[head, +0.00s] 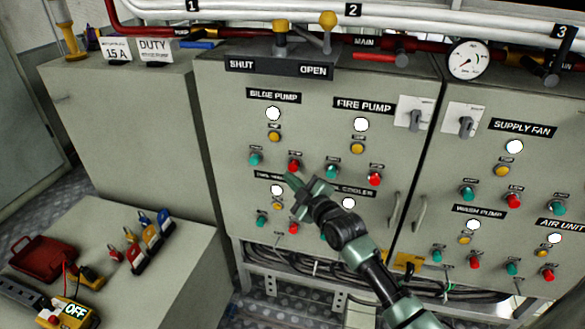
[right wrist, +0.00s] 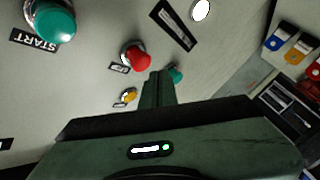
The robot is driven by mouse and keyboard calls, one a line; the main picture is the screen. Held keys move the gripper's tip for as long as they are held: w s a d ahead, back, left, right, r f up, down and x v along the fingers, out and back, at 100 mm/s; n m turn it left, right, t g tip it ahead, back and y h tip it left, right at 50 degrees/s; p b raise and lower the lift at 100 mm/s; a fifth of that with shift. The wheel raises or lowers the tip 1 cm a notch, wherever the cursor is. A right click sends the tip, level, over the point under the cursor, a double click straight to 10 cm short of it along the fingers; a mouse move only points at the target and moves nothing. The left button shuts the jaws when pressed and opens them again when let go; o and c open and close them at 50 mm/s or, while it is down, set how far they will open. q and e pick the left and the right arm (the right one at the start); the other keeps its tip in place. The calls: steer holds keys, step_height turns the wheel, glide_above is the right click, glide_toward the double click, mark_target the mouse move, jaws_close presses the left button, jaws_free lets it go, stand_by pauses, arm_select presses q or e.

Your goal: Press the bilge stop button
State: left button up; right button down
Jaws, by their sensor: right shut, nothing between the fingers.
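The bilge pump label (head: 273,97) is on the upper left of the middle cabinet. Below it are a white lamp (head: 273,113), a yellow lamp (head: 274,136), a green button (head: 255,159) and the red stop button (head: 294,165). My right gripper (head: 291,180) is shut and empty, its tip just below the red button in the head view. In the right wrist view the closed fingers (right wrist: 158,88) point at the panel beside a red button (right wrist: 135,57), which appears to be the bilge stop. I cannot tell whether they touch. My left gripper is not in view.
A green start button (right wrist: 50,20) is close by in the wrist view. The fire pump label (head: 364,106) and its red button (head: 375,179) are to the right.

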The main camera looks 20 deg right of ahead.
steer(key=s+a+p, duration=0.1)
steer(key=s+p, duration=0.1)
steer(key=s+a+p, duration=0.1)
steer(key=s, duration=0.1)
steer(key=shift+a+r, duration=0.1)
steer(key=shift+a, duration=0.2)
steer(key=shift+w, duration=0.1)
stand_by(0.5)
steer(key=s+d+f+m+g+h, duration=0.1)
steer(key=s+f+m+g, duration=0.15)
steer(key=s+f, duration=0.65)
steer(key=s+d+f+m+g+h, duration=0.1)
steer(key=s+f+g, duration=0.2)
steer(key=f, duration=1.2)
steer(key=s+d+f+m+g, duration=0.15)
steer(key=s+f, duration=0.45)
steer(key=f, duration=0.6)
steer(key=s+f+m+g, duration=0.1)
steer(key=s+f+g, duration=0.2)
steer(key=s, duration=1)
steer(key=s+f+m+g+h, duration=0.1)
steer(key=s+f+m+g, duration=0.1)
steer(key=s+f, duration=0.7)
steer(key=s+f+m+g, duration=0.1)
steer(key=s+f+g, duration=0.2)
steer(key=s, duration=1.5)
step_height(320, 180, down, 3)
steer(key=shift+s+d+f+m+g+h, duration=0.1)
steer(key=shift+s+d+m+g+h, duration=0.1)
steer(key=shift+m+g+h, duration=0.15)
